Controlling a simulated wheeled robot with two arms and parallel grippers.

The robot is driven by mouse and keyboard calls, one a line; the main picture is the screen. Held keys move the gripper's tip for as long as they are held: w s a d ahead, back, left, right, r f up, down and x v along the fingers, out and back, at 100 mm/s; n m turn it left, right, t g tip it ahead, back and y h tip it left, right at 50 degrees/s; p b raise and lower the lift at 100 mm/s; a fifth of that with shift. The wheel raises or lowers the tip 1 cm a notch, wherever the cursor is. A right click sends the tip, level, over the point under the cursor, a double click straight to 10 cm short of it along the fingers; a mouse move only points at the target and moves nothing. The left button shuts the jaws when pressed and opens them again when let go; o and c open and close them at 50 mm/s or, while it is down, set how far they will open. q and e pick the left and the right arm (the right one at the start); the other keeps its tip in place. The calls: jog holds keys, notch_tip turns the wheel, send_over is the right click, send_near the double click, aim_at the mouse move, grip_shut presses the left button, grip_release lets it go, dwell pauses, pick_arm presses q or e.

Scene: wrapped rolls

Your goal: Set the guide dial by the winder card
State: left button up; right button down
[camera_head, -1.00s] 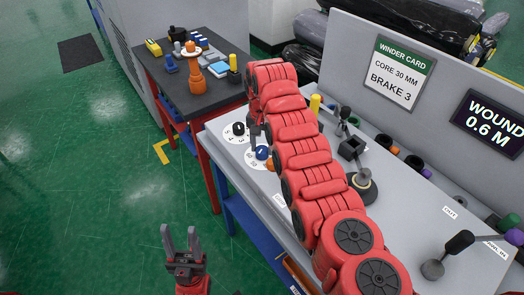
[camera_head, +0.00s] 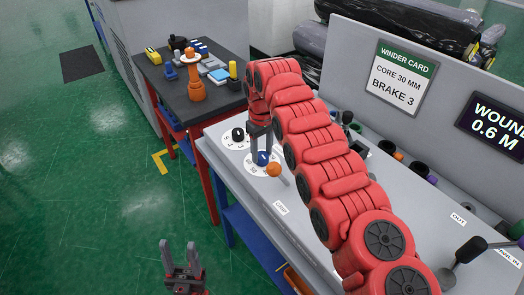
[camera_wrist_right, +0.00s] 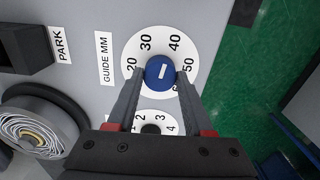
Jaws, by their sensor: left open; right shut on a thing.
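The winder card (camera_head: 399,76) reads core 30 mm, brake 3. The guide dial's white face (camera_wrist_right: 138,54), marked 20 to 60, sits on the grey bench. Its blue knob (camera_wrist_right: 161,72) has a white line, which looks nearly upright in the right wrist view, pointing between 30 and 40. My right gripper (camera_wrist_right: 160,86) is shut on the knob, one finger on each side. The knob also shows in the head view (camera_head: 262,157), partly hidden by the right gripper (camera_head: 261,153). My left gripper (camera_head: 180,254) is open and empty above the green floor.
A smaller dial with a black knob (camera_head: 238,134) is beside the guide dial. An orange ball (camera_head: 273,170) is close to the right gripper. A wound roll (camera_wrist_right: 35,132) and a dark block (camera_wrist_right: 22,48) are on the bench. My red right arm covers much of the bench.

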jog(key=n+p, duration=0.1)
jog(key=n, duration=0.3)
jog(key=shift+n, duration=2.3)
jog(key=shift+c, duration=1.5)
grip_release()
jog(key=shift+r, duration=0.1)
